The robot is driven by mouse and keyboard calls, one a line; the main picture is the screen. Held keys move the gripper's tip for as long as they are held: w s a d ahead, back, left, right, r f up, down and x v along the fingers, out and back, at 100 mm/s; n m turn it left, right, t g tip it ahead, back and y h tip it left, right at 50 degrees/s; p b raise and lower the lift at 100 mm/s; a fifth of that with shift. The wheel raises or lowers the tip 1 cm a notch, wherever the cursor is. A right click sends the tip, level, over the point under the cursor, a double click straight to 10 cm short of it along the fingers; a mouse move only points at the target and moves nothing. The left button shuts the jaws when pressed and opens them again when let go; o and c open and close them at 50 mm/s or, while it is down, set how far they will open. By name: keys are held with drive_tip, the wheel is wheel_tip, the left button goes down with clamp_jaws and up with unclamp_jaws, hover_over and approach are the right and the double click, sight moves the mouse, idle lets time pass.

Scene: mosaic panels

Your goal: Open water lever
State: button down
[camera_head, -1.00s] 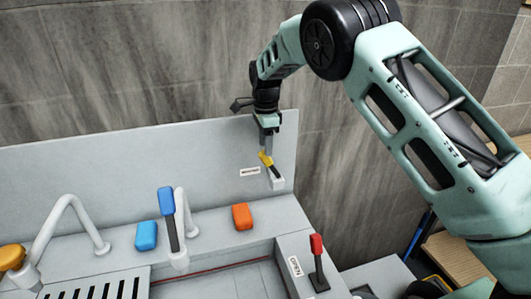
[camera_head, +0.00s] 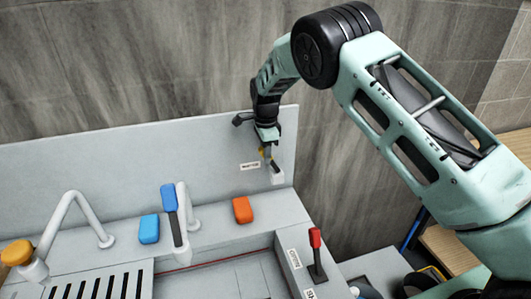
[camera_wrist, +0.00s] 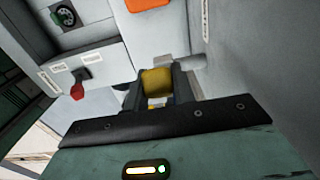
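A lever with a yellow handle sits on a small white base (camera_head: 277,176) at the right end of the back panel, beside a small label (camera_head: 250,166) too small to read surely. My gripper (camera_head: 267,152) is down at this lever and hides most of it in the head view. In the wrist view the yellow handle (camera_wrist: 157,82) lies between the two dark fingers of my gripper (camera_wrist: 158,92), one on each side. The handle nearly fills the gap. I cannot tell whether the fingers press on it.
A red-handled lever (camera_head: 315,240) stands on the right counter block. A blue-handled lever (camera_head: 169,198) rises beside a white spout. A blue block (camera_head: 149,228) and an orange block (camera_head: 242,209) are on the ledge. A white curved pipe (camera_head: 72,200) with a yellow-orange knob (camera_head: 17,253) is at left.

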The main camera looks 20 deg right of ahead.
drive_tip(key=shift+d+r+y+b, duration=0.15)
drive_tip(key=shift+d+y+b, duration=0.5)
drive_tip(key=shift+y, duration=0.1)
drive_tip(key=shift+d+r+y+b, duration=0.15)
drive_tip(key=shift+d+y+b, duration=0.4)
drive_tip(key=shift+y, duration=0.2)
drive_tip(key=d+y+b, duration=0.1)
drive_tip(key=d+y, duration=0.1)
drive_tip(key=shift+r+y+b, duration=0.1)
drive_tip(key=shift+y+b, duration=0.2)
drive_tip(key=shift+b, duration=0.1)
drive_tip(key=shift+d+f+y+b, duration=0.2)
drive_tip(key=shift+d+y+b, duration=0.7)
drive_tip(key=shift+y, duration=0.6)
drive_tip(key=shift+d+f+y+b, duration=0.15)
drive_tip(key=shift+d+y+b, duration=0.45)
drive_tip(key=shift+d+y, duration=0.7)
drive_tip(key=shift+a, duration=0.2)
drive_tip(key=c, duration=1.2)
unclamp_jaws()
drive_tip(key=shift+o, duration=0.2)
